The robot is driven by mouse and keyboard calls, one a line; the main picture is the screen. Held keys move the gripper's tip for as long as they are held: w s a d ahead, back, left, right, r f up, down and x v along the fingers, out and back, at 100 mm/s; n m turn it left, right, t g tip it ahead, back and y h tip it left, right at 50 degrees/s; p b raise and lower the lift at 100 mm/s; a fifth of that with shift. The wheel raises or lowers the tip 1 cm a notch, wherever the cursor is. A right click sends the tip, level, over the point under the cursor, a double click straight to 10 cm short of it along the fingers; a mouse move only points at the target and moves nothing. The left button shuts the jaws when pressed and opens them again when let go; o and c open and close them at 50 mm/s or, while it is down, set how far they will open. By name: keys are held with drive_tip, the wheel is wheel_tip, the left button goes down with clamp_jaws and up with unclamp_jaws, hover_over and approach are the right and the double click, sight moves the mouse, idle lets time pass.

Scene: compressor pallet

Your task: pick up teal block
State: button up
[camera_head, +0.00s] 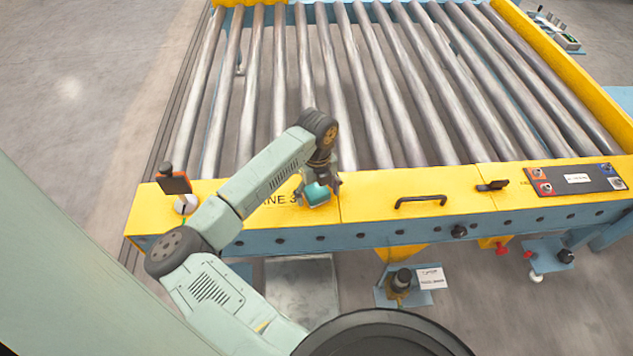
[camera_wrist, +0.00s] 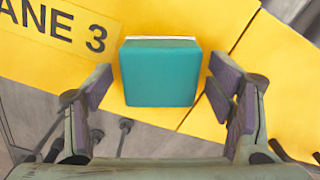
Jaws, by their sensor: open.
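The teal block (camera_head: 317,193) sits on the yellow front rail (camera_head: 375,197) of the roller conveyor, just right of the lane lettering. My gripper (camera_head: 319,190) is above it, pointing down. In the wrist view the teal block (camera_wrist: 160,75) lies between the two open fingers of my gripper (camera_wrist: 164,90). A gap shows on each side of the block, so the fingers do not appear to touch it. The block's lower edge is near the edge of the rail in that view.
A black handle (camera_head: 421,200) and a small dark latch (camera_head: 492,186) are on the rail to the right. A control panel (camera_head: 575,179) is farther right. An orange-and-black device (camera_head: 174,183) stands at the rail's left end. Metal rollers (camera_head: 380,90) fill the area behind.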

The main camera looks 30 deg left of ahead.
sight(314, 194)
drive_tip(key=c, duration=1.4)
drive_tip(key=shift+r, duration=0.1)
drive_tip(key=shift+r, duration=0.45)
drive_tip(key=shift+s+r+b, duration=0.3)
drive_tip(key=shift+r+b, duration=0.15)
drive_tip(key=shift+r, duration=0.15)
drive_tip(key=shift+s+r+b, duration=0.3)
drive_tip(key=shift+r+b, duration=0.15)
drive_tip(key=shift+r, duration=0.15)
drive_tip(key=s+b, duration=0.1)
drive_tip(key=s, duration=0.4)
drive_tip(key=s+r+b, duration=0.1)
drive_tip(key=s, duration=0.4)
drive_tip(key=s+d+b, duration=0.1)
drive_tip(key=s+b, duration=0.1)
drive_tip(key=s, duration=0.2)
drive_tip(key=shift+s+r, duration=0.3)
drive_tip(key=shift+s, duration=0.1)
